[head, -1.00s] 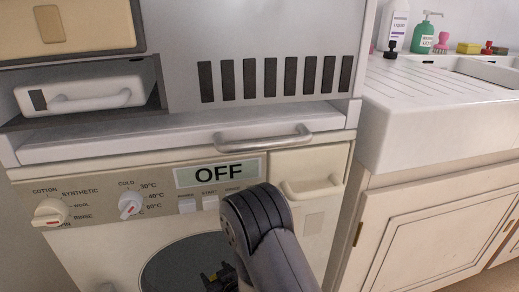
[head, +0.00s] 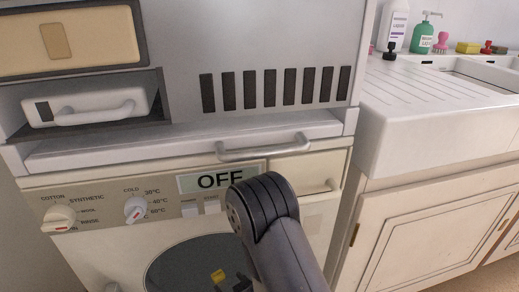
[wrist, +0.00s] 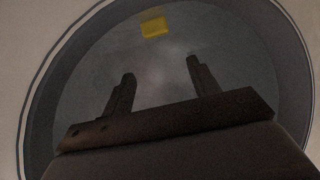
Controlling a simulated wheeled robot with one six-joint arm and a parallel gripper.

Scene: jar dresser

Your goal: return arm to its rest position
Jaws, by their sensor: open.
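My arm's dark grey link (head: 270,222) rises in front of the washing machine (head: 105,235) in the head view. My gripper shows in the wrist view (wrist: 160,72), with two dark fingers spread apart and nothing between them. It faces the machine's dark round door window (wrist: 75,85), which has a small yellow patch (wrist: 153,26) near its top.
The machine's display (head: 221,178) reads OFF. A silver handle (head: 262,147) sticks out above it. A white-handled drawer (head: 92,110) sits in an upper left recess. At right, a white sink (head: 430,110) stands over cream cupboards (head: 425,235), with bottles behind.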

